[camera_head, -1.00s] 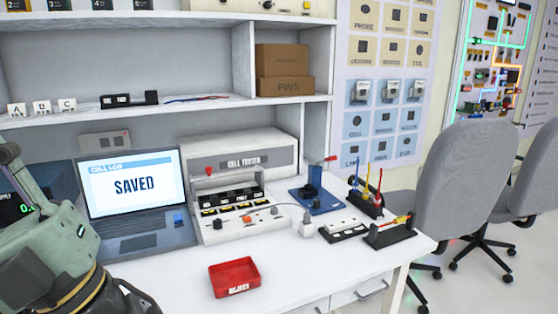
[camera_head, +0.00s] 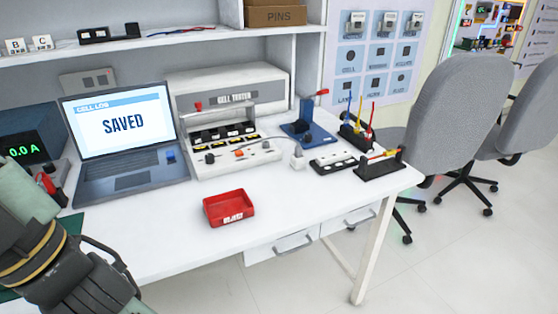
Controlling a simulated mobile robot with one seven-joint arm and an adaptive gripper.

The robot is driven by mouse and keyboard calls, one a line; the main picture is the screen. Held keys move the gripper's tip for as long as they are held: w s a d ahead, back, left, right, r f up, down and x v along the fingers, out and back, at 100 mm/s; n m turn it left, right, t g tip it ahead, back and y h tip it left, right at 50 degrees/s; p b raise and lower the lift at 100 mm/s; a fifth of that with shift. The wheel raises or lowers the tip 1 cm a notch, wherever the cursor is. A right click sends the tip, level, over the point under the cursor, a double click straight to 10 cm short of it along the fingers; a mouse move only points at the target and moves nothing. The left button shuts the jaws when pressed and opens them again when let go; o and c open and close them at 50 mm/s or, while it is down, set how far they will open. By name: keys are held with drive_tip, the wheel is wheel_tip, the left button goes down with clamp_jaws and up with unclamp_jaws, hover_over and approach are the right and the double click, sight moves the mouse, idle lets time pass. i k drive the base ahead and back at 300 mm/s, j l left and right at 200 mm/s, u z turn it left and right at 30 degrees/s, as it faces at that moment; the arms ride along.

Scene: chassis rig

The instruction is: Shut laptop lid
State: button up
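The laptop (camera_head: 130,181) stands open on the white workbench, left of the middle. Its lid (camera_head: 152,98) is upright and leans slightly back. The screen reads "CELL LOG" and "SAVED". Part of my arm shows at the lower left, in front of and to the left of the laptop, apart from it. My gripper's fingers cannot be made out in this view, so I cannot see whether it is open or holds anything.
The cell tester (camera_head: 230,120) stands just right of the laptop. A red reject tray (camera_head: 229,208) lies in front of it. A power supply (camera_head: 24,148) is left of the laptop. A shelf (camera_head: 200,38) runs above. The bench front (camera_head: 150,245) is clear.

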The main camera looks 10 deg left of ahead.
sight(110, 121)
drive_tip(key=i+u, duration=0.15)
drive_tip(key=i+j, duration=0.8)
